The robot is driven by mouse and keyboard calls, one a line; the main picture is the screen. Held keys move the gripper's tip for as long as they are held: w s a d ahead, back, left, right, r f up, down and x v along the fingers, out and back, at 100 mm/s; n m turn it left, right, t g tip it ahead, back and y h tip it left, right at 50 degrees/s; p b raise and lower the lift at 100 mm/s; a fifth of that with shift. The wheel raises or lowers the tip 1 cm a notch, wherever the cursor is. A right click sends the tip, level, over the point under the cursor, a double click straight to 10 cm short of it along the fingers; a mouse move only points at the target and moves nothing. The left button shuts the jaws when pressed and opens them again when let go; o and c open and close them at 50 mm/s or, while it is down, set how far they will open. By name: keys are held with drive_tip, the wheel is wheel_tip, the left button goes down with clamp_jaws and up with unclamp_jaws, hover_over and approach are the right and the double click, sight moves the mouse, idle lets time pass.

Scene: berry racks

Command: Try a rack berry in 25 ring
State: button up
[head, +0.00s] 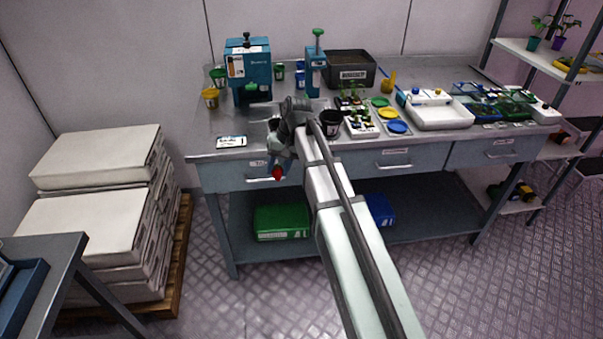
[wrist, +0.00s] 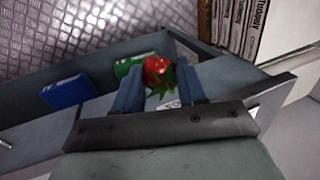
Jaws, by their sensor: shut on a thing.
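My gripper (head: 275,165) is in front of the workbench's front edge, by the left drawer. Its two blue fingers (wrist: 157,88) are shut on a red berry with green leaves (wrist: 158,70). The berry (head: 278,173) also shows as a small red spot at the fingertips in the head view. No ring marked 25 can be made out. Green, yellow and blue round pieces (head: 388,113) lie on the bench right of the seedling tray, too small to read.
The metal workbench (head: 200,150) carries a blue press (head: 248,65), a dark labelled bin (head: 350,70), a white tray (head: 440,117) and several cups. A green crate (head: 282,222) and a blue crate (head: 380,210) sit on the lower shelf. White boxes (head: 90,190) stand at left.

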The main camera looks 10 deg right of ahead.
drive_tip(key=a+r, duration=0.3)
drive_tip(key=a, duration=1.8)
drive_tip(key=a+r, duration=0.3)
drive_tip(key=a, duration=1.8)
drive_tip(key=s+a+r, duration=0.2)
drive_tip(key=s+a, duration=0.5)
drive_tip(key=a, duration=0.5)
drive_tip(key=s+a+r, duration=0.2)
drive_tip(key=s+a, duration=0.5)
drive_tip(key=a, duration=0.5)
drive_tip(key=s+a+r, duration=0.1)
drive_tip(key=s+a, duration=0.6)
drive_tip(key=a, duration=0.5)
drive_tip(key=shift+w+f, duration=0.15)
drive_tip(key=shift+f, duration=2.45)
drive_tip(key=o, duration=0.7)
